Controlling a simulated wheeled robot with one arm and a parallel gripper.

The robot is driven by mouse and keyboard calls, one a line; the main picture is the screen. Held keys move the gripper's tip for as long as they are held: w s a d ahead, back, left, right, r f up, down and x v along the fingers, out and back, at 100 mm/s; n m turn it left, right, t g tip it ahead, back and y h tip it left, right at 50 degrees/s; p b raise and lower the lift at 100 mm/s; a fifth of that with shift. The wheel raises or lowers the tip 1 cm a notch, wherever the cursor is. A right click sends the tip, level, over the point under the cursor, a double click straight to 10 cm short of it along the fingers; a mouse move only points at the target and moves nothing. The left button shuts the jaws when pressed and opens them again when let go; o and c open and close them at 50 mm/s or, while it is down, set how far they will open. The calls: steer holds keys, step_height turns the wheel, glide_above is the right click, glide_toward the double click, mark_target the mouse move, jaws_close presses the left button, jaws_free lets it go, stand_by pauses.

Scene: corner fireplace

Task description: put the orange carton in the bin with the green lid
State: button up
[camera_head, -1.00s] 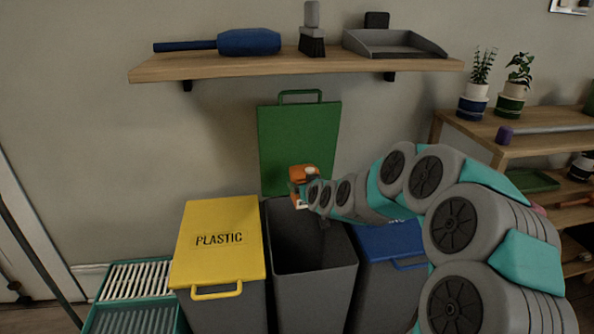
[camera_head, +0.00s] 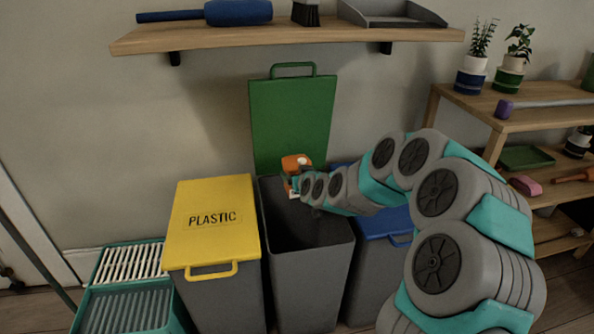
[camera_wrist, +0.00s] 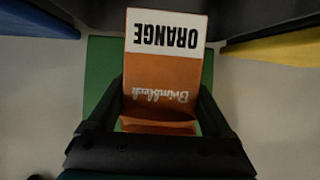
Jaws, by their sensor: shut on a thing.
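The orange carton (camera_head: 296,164) is at the end of my arm in the head view, over the back of the open bin's mouth. In the wrist view the carton (camera_wrist: 165,75) sits between my gripper's two fingers (camera_wrist: 165,108), its white band reading "ORANGE". My gripper (camera_head: 294,184) is shut on it; the fingers are mostly hidden in the head view. The grey bin (camera_head: 312,285) has its green lid (camera_head: 292,122) raised upright against the wall. The bin's inside is dark, and part of its opening is behind my arm.
A closed bin with a yellow "PLASTIC" lid (camera_head: 212,245) stands left of the open bin. A blue-lidded bin (camera_head: 388,222) stands right, partly behind my arm. A wooden wall shelf (camera_head: 290,35) is above. A plant shelf (camera_head: 545,110) stands at the right.

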steer(key=o, duration=1.1)
steer(key=s+d+r+m+g+h, duration=0.1)
steer(key=s+d+g, duration=0.4)
steer(key=s, duration=1.3)
steer(key=s+d+m+g+h, duration=0.1)
steer(key=s+d+g, duration=0.4)
steer(key=s, duration=1.4)
steer(key=s+d+r+m+g+h+b, duration=0.1)
steer(key=s+d+g, duration=0.3)
steer(key=s, duration=1.5)
steer(key=shift+d+r+g+h, duration=0.3)
steer(key=shift+d+g+h, duration=0.15)
steer(key=shift+d, duration=0.2)
